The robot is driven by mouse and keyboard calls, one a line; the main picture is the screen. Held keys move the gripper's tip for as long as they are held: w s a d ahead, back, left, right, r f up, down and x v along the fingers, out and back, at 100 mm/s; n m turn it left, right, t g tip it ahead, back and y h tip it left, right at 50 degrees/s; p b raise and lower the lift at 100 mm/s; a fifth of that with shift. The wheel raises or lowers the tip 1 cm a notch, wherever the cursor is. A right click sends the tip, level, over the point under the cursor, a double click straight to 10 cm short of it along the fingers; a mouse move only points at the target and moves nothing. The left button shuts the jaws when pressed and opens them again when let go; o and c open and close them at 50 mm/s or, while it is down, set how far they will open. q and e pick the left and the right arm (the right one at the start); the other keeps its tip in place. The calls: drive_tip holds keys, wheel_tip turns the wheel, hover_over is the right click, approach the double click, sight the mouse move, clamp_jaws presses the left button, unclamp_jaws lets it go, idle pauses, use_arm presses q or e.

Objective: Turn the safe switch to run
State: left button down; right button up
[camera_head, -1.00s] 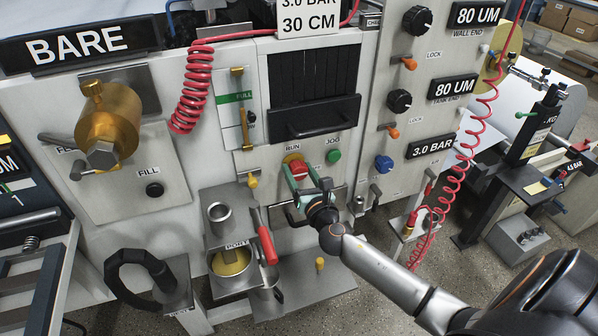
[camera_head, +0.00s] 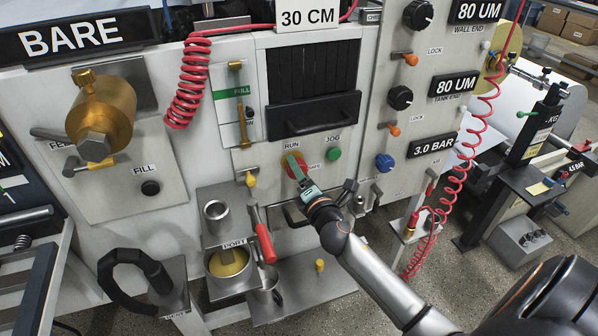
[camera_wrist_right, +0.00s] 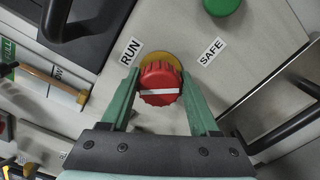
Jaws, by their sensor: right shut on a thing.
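The safe switch is a red ridged knob (camera_head: 289,171) on a yellow base, on the light machine panel below the black slotted window. It shows large in the right wrist view (camera_wrist_right: 159,80), with a white line across its face. The RUN label (camera_wrist_right: 131,52) is at its upper left there and the SAFE label (camera_wrist_right: 212,52) at its upper right. My right gripper (camera_head: 295,165) is shut on the knob, one green finger on each side. In the head view the fingers partly hide the knob. My left gripper is not in view.
The green JOG button (camera_head: 333,154) is just right of the switch. A black handle (camera_head: 318,113) sits above it, and a metal bar handle (camera_head: 290,215) below. A red coiled hose (camera_head: 470,150) hangs to the right. A red-handled lever (camera_head: 264,240) stands at lower left.

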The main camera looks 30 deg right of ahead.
drive_tip(key=m, duration=0.4)
drive_tip(key=shift+f, duration=0.1)
drive_tip(key=shift+m, duration=1.8)
drive_tip(key=o, duration=1.4)
drive_tip(key=shift+s, duration=0.15)
drive_tip(key=b+v, duration=0.1)
drive_tip(key=v, duration=1.1)
drive_tip(key=shift+s+f, duration=0.1)
drive_tip(key=shift+s, duration=0.05)
